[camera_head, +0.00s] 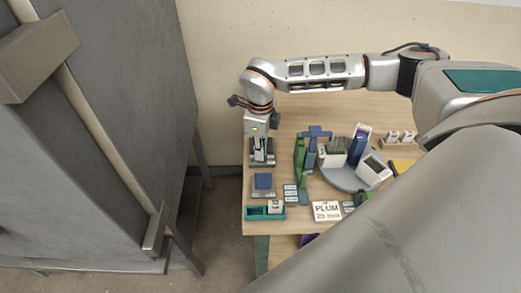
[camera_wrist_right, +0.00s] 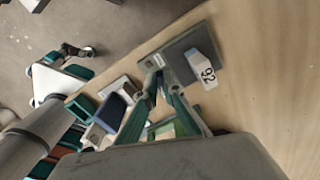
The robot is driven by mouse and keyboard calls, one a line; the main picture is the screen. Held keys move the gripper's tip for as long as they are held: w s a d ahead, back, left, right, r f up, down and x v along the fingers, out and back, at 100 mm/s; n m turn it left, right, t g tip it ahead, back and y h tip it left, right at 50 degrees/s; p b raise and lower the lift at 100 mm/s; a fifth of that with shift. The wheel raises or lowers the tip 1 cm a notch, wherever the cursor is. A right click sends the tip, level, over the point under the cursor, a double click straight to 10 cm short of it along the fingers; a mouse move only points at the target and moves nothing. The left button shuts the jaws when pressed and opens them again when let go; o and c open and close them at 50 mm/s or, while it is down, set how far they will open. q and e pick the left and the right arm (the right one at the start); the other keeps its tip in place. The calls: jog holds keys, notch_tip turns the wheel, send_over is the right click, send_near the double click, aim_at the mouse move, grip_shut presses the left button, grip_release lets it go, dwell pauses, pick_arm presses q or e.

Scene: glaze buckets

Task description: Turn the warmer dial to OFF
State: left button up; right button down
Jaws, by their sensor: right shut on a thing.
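My right gripper (camera_head: 262,150) points down at the left part of the wooden table, over a dark grey plate-like unit (camera_head: 272,161). In the right wrist view, its green-sided fingers (camera_wrist_right: 157,84) come close together at the near side of this grey unit (camera_wrist_right: 178,50). They are shut on a small part that I take to be the warmer dial; the fingers mostly hide it, and its setting cannot be read. My left gripper is not in view.
In front of the unit are a blue block on a grey base (camera_head: 263,181) and a teal tray (camera_head: 257,213). Bare wood lies behind.

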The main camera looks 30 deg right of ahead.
jog(key=shift+m, duration=0.6)
jog(key=c, duration=2.2)
grip_release()
notch_tip(320, 180, up, 12)
jog(key=shift+r, duration=0.1)
